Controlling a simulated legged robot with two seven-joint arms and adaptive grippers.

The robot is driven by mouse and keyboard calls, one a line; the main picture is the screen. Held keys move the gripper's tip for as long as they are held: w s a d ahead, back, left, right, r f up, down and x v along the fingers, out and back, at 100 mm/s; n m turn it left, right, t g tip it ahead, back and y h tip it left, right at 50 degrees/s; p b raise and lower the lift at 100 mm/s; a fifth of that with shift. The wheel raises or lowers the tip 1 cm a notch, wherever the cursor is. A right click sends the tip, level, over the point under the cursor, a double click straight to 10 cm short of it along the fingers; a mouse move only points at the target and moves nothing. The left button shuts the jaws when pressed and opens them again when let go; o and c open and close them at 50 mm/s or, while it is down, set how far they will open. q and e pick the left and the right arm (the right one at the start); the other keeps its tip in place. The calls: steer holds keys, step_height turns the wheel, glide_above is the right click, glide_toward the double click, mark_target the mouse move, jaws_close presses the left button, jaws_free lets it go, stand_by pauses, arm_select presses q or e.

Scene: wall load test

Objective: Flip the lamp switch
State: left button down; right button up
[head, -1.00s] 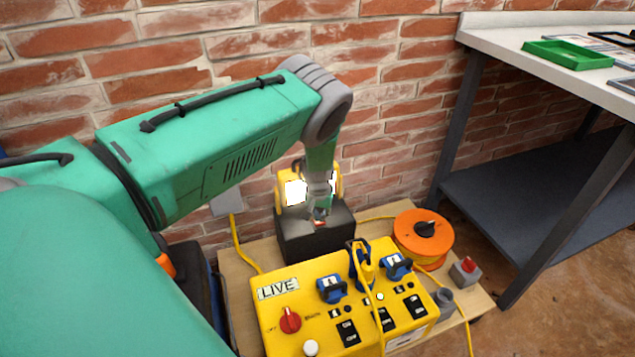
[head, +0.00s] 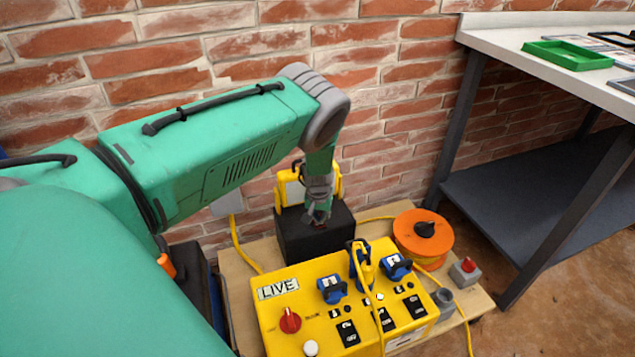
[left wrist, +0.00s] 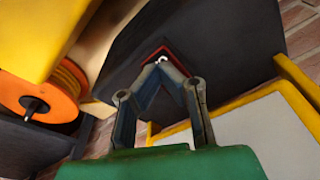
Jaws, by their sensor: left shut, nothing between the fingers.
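The lamp (head: 291,192) has a yellow frame and a pale, unlit panel, and stands behind a black box (head: 300,245) by the brick wall. Its panel also shows in the left wrist view (left wrist: 250,140). A red switch (left wrist: 159,54) with a white mark sits on the black box. My left gripper (head: 317,222) is shut and empty, pointing down at the top of the box. In the left wrist view its fingertips (left wrist: 163,66) meet at the switch and cover part of it; I cannot tell whether they touch it. My right gripper is out of view.
A yellow panel box (head: 330,275) marked LIVE, with blue plugs and a red knob (head: 290,320), stands in front. An orange cable reel (head: 423,235) and a grey box with a red button (head: 466,270) are to the right. A workbench (head: 500,30) stands at far right.

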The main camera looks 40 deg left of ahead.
arm_select(q)
steer(key=shift+r+p, duration=2.45)
steer(key=shift+r, duration=1)
steer(key=shift+f, duration=0.1)
